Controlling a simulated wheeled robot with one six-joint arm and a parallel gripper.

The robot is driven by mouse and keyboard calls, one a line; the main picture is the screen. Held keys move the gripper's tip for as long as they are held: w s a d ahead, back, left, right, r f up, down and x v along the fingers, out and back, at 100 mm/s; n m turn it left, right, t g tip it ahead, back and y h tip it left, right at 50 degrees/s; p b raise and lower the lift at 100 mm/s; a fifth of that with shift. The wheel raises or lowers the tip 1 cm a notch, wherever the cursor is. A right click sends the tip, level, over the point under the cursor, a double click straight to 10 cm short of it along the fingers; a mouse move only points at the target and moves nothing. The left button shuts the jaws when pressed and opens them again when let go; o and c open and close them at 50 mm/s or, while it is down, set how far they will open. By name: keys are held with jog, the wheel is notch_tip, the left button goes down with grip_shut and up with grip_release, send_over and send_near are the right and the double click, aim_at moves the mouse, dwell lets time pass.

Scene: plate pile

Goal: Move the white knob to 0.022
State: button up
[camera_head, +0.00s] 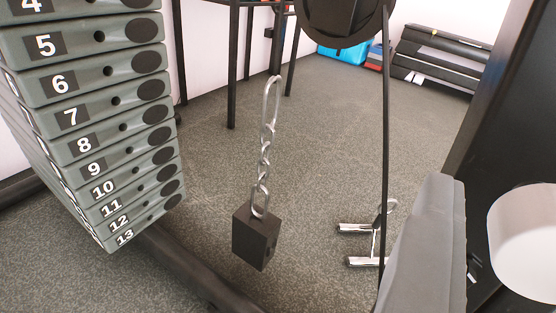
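A white, smooth, rounded object (525,245) shows at the right edge, cut off by the frame. I cannot tell whether it is the white knob. No other white knob is clear. A stack of grey weight plates (105,150) with white numbers stands at the left, its top cut off. A black block (256,238) hangs from a silver chain (264,150) in the middle, to the right of the stack. My gripper is not clearly in view.
A grey pad (425,255) and a dark upright (500,110) stand at the right. A black cable (386,130) runs down beside a chrome fitting (368,240). A dark beam (190,265) crosses the lower left. Speckled floor (330,130) is open behind.

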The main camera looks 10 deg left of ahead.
jog(key=v, duration=1.7)
jog(key=shift+s, duration=0.15)
